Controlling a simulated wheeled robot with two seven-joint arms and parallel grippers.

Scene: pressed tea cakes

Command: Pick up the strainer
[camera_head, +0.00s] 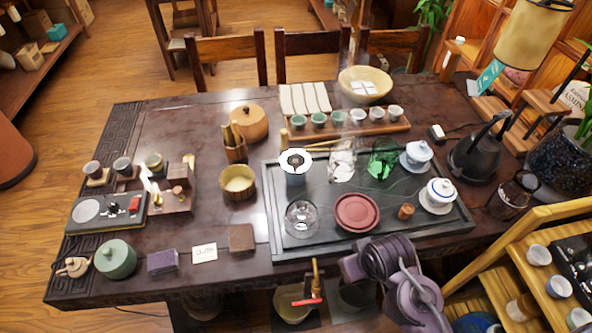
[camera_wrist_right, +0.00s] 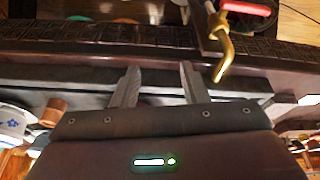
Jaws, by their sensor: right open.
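The strainer (camera_head: 296,161) appears to be the small round piece with a white rim and dark centre. It sits on a dark holder (camera_head: 295,178) at the back left of the tea tray (camera_head: 270,224). My right arm comes in at the bottom of the head view, in front of the table, well apart from the strainer. My right gripper (camera_wrist_right: 157,82) shows in the wrist view with its fingers apart and nothing between them. The strainer cannot be made out in the wrist view. My left gripper is in neither view.
A gold tap with a red handle (camera_head: 316,282) is near my right gripper at the table's front edge; it also shows in the wrist view (camera_wrist_right: 224,58). A glass bowl (camera_head: 302,218), a red dish (camera_head: 357,212) and a lidded white cup (camera_head: 438,196) stand on the tray.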

